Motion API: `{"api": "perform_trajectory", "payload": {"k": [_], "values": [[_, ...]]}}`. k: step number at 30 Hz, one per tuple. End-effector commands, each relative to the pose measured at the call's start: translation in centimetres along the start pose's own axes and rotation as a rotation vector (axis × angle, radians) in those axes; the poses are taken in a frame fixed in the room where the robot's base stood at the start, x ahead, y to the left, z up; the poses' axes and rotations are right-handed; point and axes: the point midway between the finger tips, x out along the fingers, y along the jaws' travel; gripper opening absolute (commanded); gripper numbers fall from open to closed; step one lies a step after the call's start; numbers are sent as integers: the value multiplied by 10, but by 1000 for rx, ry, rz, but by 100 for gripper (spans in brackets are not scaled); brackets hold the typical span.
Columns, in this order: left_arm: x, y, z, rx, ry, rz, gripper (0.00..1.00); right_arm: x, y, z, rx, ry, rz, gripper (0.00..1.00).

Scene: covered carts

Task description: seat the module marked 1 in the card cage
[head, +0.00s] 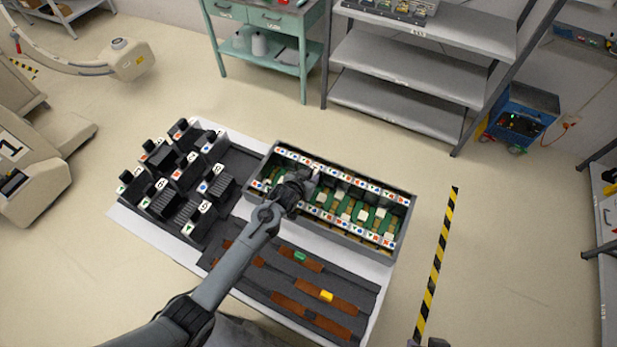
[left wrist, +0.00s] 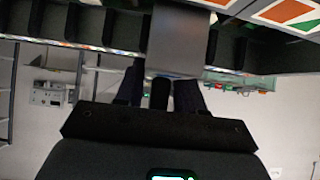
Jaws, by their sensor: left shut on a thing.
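The card cage (head: 345,238) is a long grey open box with marked label strips and a green board inside. It stands at the table's back right. My left gripper (head: 302,183) is over the cage's left-middle part, shut on a grey module. In the left wrist view the held module (left wrist: 178,45) is a plain grey block between the dark fingers (left wrist: 160,95), against the dark slotted cage rows. Its mark is hidden, and I cannot tell how deep it sits. A small dark part at the head view's bottom edge may be my right gripper (head: 430,342).
Several dark modules with marked white tops (head: 160,185) stand on a dark tray left of the cage. A dark mat (head: 345,285) with brown strips and green and yellow pieces lies in front.

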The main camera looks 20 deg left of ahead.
Motion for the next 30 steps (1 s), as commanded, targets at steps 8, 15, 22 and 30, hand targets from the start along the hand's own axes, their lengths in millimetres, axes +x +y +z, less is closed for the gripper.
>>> {"api": "perform_trajectory", "payload": {"k": [8,15,22,30], "values": [[0,0,-1,0,2,0,68,0,-1,0,2,0,-2,43],[0,0,2,0,-3,0,68,0,-2,0,7,1,-6,43],[-11,0,0,0,1,0,68,-2,-2,-1,10,1,-8,43],[-50,0,0,0,1,0,68,-8,-2,-3,9,1,-7,43]]}}
